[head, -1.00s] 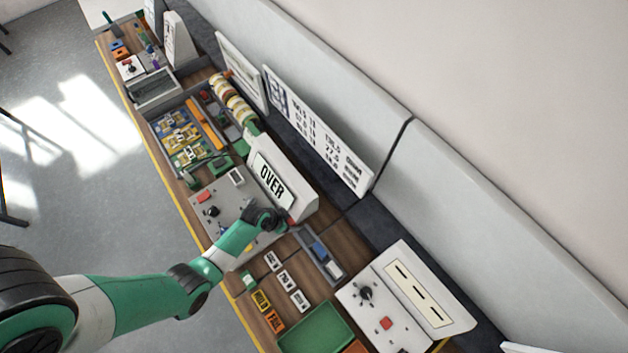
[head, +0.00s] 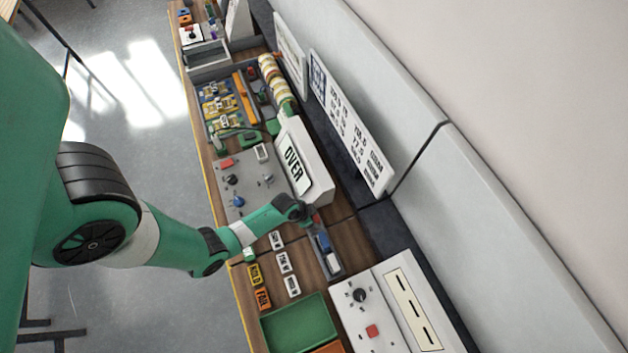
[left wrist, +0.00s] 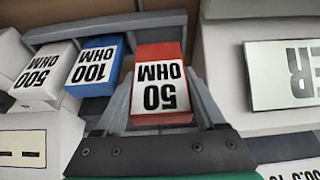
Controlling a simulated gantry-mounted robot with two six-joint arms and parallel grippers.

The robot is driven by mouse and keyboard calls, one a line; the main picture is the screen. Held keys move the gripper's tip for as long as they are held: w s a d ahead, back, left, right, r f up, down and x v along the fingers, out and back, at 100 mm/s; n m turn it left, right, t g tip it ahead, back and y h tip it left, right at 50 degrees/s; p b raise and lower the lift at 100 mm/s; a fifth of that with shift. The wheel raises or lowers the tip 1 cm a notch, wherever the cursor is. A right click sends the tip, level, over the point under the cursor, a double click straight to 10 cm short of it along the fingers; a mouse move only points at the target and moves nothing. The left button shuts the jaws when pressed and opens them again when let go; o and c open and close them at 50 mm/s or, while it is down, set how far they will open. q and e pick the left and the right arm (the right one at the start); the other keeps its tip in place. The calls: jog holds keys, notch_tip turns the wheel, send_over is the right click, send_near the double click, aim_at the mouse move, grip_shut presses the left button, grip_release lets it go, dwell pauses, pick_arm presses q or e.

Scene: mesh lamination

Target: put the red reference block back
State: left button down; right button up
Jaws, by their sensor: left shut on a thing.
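The red reference block (left wrist: 161,85), marked 50 OHM, sits between the fingers of my left gripper (left wrist: 163,108) in the left wrist view. In the head view the gripper (head: 313,216) is at the far end of the grey rack (head: 338,270), with a bit of the red block (head: 316,218) showing. The blue 100 OHM block (left wrist: 95,66) and the white 500 OHM block (left wrist: 46,76) sit in the rack beside it. The red block is in line with them. Whether it touches the rack floor is hidden. My right gripper is not in view.
The device with the OVER display (head: 305,165) stands close behind the gripper. White and orange label tags (head: 282,262) lie left of the rack. A green tray (head: 300,322) and a white dial box (head: 385,310) are nearer. Bare wood shows between the tags and the rack.

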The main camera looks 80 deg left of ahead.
pick_arm(q)
jog(key=shift+f+b, duration=1.25)
jog(key=shift+f, duration=0.45)
grip_release()
jog(key=p+v, duration=0.8)
jog(key=v, duration=0.3)
jog(key=shift+r, duration=0.3)
jog(key=shift+s, duration=0.1)
